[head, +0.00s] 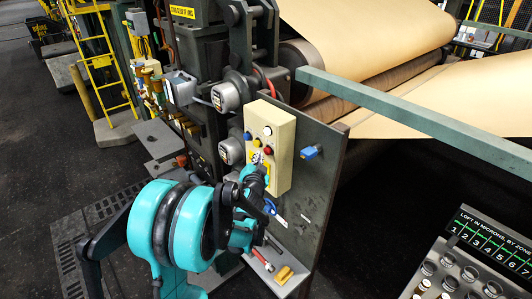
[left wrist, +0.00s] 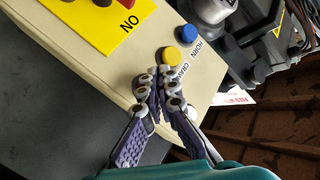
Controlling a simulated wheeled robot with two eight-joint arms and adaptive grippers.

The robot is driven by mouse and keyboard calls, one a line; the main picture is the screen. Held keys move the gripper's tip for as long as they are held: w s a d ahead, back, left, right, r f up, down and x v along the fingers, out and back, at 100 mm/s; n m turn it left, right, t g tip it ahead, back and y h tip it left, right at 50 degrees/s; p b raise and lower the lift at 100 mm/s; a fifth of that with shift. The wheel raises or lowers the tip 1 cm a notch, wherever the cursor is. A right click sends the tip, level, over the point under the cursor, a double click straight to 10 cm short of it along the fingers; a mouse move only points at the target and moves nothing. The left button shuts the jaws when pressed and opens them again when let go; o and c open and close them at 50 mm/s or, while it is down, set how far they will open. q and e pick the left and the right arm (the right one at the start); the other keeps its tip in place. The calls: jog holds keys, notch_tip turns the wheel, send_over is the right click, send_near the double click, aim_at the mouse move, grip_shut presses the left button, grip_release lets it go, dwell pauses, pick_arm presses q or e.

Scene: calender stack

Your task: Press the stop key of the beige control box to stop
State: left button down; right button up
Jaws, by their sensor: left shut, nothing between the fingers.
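The beige control box (head: 283,160) stands on a dark upright panel in the head view, with white, blue, yellow and red buttons. In the left wrist view its beige face (left wrist: 85,65) carries a blue button (left wrist: 186,34), a yellow button (left wrist: 171,56) and a red button (left wrist: 124,9) on a yellow plate (left wrist: 128,34). No stop lettering is readable. My left gripper (head: 258,170) is at the box's lower face. In the left wrist view, its fingertips (left wrist: 161,84) are together and empty, just below the yellow button; whether they touch the box is unclear. My right gripper is out of view.
A green-grey rail (head: 410,118) crosses at the right in front of the tan web (head: 365,35) and rolls. A blue handle (head: 310,152) sticks out from the panel beside the box. A slanted console (head: 475,255) stands at lower right. Dark floor lies between.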

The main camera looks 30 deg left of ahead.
pick_arm(q)
jog(key=shift+s+a, duration=0.3)
jog(key=shift+s, duration=0.45)
jog(key=shift+s+a, duration=0.3)
jog(key=shift+s, duration=0.45)
jog(key=shift+s+a, duration=0.3)
jog(key=shift+s, duration=0.45)
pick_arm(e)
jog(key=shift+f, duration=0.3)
pick_arm(q)
jog(key=shift+b, duration=0.35)
jog(key=s+d+f+n+g+h+b, duration=0.1)
jog(key=s+d+f+g+h+b, duration=0.2)
jog(key=s+d+f+b, duration=0.6)
jog(key=s+d+f+n+g+h+b, duration=0.1)
jog(key=s+d+f+g+h+b, duration=0.2)
jog(key=s+d+f+b, duration=0.7)
jog(key=s+d+f+g, duration=0.2)
jog(key=s+f, duration=0.2)
jog(key=s, duration=0.3)
jog(key=shift+s+d+f+n, duration=0.2)
jog(key=shift+d+f+n, duration=0.05)
jog(key=shift+f+n, duration=0.15)
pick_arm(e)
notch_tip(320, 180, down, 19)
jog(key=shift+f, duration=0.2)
